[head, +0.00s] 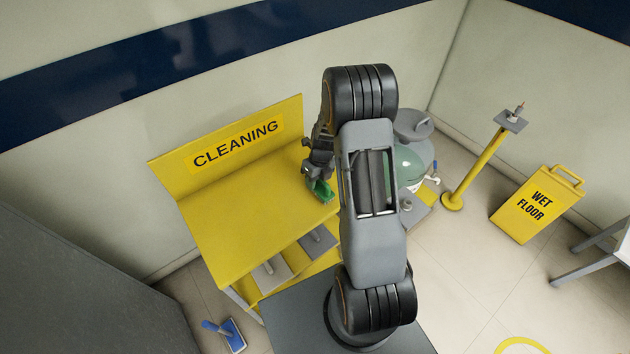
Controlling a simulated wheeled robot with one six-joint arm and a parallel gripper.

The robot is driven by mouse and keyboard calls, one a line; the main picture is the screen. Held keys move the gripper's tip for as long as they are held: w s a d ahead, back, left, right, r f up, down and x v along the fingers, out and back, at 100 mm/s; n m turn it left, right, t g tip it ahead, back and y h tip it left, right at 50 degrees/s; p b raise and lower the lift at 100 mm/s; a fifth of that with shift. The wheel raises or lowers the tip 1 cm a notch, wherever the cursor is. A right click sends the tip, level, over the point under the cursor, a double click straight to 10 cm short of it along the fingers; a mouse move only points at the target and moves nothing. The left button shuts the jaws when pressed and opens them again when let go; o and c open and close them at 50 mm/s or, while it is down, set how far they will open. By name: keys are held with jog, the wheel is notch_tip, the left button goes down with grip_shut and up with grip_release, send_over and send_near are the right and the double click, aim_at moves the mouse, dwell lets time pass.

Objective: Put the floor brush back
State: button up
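A blue brush-like tool (232,335) with a pale edge and a short blue handle lies on the floor at the lower left, beside the yellow cleaning cart. A green brush-like item (321,193) is at the right end of the cart's top, directly below my gripper (317,176). My gripper is over that end of the cart, well away from the blue tool. The fingertips are small and partly hidden, so I cannot tell whether they hold the green item or only hover at it.
The yellow cart (240,225) with a "CLEANING" back panel has grey pads on a lower shelf. A green-grey tank (410,160) stands right of my arm. A yellow post (475,170) and a "WET FLOOR" sign (537,205) stand farther right. Floor before the sign is clear.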

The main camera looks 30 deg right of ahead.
jog(key=shift+o, duration=0.2)
jog(key=shift+s+f, duration=0.1)
notch_tip(320, 180, up, 18)
jog(key=s+a+n+t, duration=0.1)
jog(key=s+n, duration=0.1)
jog(key=n, duration=0.6)
jog(key=s+a+r+n+t, duration=0.1)
jog(key=s+n, duration=0.3)
jog(key=n, duration=0.4)
jog(key=s+a+r+n+t+h, duration=0.1)
jog(key=s+a+r+n, duration=0.2)
jog(key=n, duration=0.6)
jog(key=s+a+r+n+t+h, duration=0.1)
jog(key=s+a+r+n, duration=0.2)
jog(key=s+n, duration=0.3)
jog(key=a+n, duration=0.1)
jog(key=n, duration=0.2)
jog(key=shift+s+t+b, duration=0.2)
jog(key=shift+t+b, duration=0.1)
jog(key=shift+b, duration=0.05)
